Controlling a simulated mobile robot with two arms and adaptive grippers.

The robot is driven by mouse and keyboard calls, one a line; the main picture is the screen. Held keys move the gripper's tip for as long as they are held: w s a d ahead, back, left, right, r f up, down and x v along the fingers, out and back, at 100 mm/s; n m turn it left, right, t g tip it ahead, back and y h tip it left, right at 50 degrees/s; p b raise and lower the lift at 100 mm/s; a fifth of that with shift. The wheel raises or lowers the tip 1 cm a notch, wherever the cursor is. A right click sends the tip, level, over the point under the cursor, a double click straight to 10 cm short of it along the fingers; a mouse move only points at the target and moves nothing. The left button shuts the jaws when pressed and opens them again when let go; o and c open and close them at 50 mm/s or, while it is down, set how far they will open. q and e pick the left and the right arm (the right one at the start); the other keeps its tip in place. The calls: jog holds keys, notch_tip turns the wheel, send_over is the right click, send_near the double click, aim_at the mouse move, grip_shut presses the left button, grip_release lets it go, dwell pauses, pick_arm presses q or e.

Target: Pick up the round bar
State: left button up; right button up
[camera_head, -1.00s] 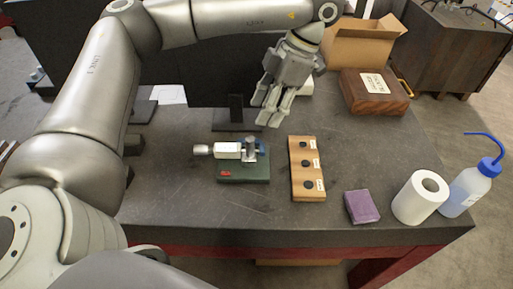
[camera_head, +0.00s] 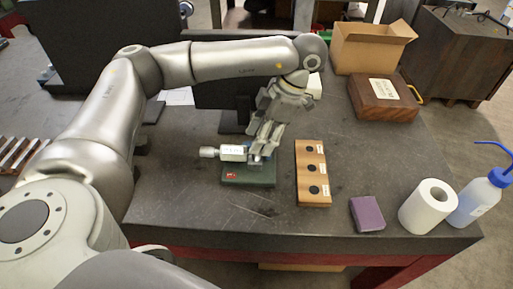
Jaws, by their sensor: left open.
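A dark green base block (camera_head: 248,177) with a small red mark lies on the grey table. On it sits a device with a silver knob (camera_head: 207,152) and a white body (camera_head: 233,153), lying sideways. A small silver metal piece (camera_head: 255,160) shows at its right end; I cannot tell clearly whether this is the round bar. My left gripper (camera_head: 261,150) points down over this right end, fingers apart, and hides much of it. I cannot tell whether the fingertips touch anything. My right gripper is out of view.
A wooden block with several dark round spots (camera_head: 312,172) lies just right of the green base. A purple block (camera_head: 367,214), a white paper roll (camera_head: 428,206) and a wash bottle (camera_head: 478,198) stand farther right. A brown case (camera_head: 383,97) and open carton (camera_head: 371,48) are behind.

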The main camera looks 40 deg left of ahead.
pick_arm(q)
jog(key=shift+x, duration=1.3)
jog(key=shift+c, duration=0.4)
grip_shut()
